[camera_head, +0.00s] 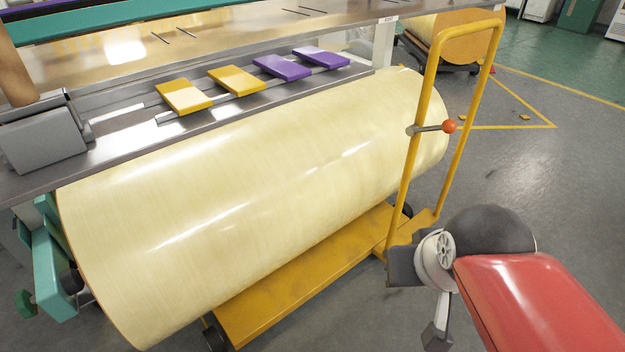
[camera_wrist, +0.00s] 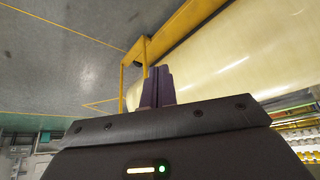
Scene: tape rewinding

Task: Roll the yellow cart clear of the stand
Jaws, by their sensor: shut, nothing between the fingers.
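The yellow cart (camera_head: 290,295) has a low flat deck on wheels and a tall hoop handle (camera_head: 423,105) at its right end. A lever with an orange-red knob (camera_head: 449,126) crosses the handle. A large cream roll (camera_head: 250,195) lies lengthwise above the deck; I cannot tell what bears its weight. A teal stand bracket (camera_head: 47,275) is at the roll's left end. My gripper (camera_head: 437,338) hangs low, right of the handle's foot and apart from it. In the wrist view its dark fingers (camera_wrist: 157,86) are together and empty, with the yellow handle (camera_wrist: 136,55) beyond them.
A metal machine table (camera_head: 340,20) with yellow and purple pads (camera_head: 282,67) overhangs the roll. Another cart with a roll (camera_head: 450,35) stands behind. Grey floor (camera_head: 560,180) is clear to the right, with yellow line markings (camera_head: 505,127).

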